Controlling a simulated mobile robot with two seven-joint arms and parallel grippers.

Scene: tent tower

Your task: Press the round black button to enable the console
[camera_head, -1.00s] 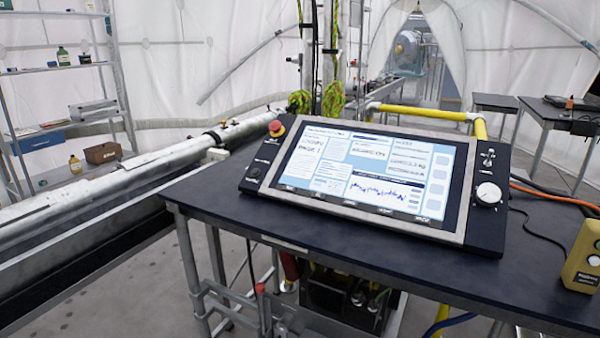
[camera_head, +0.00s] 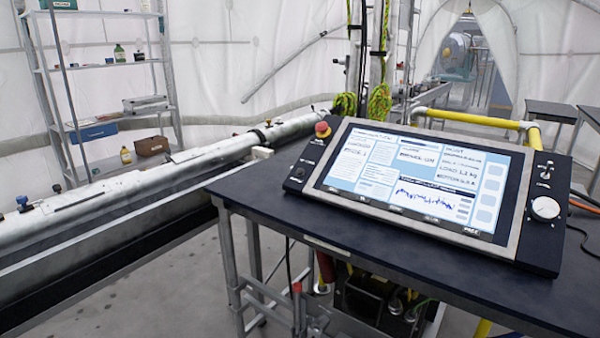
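The console (camera_head: 420,186) is a tilted dark panel with a lit touchscreen in a metal frame, on a dark-topped table (camera_head: 400,262). A small round black button (camera_head: 299,172) sits on the console's left side strip, low down and hard to make out against the dark panel. A red mushroom button (camera_head: 322,129) is at the top of the same strip. A large white round knob (camera_head: 545,208) is on the right strip, below small toggle switches (camera_head: 546,170). Neither of my grippers shows in the view.
A long white pipe (camera_head: 150,189) runs along the left of the table. A shelf rack (camera_head: 60,88) stands at the back left. A yellow rail (camera_head: 470,118) is behind the console. The tabletop in front of the console is bare.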

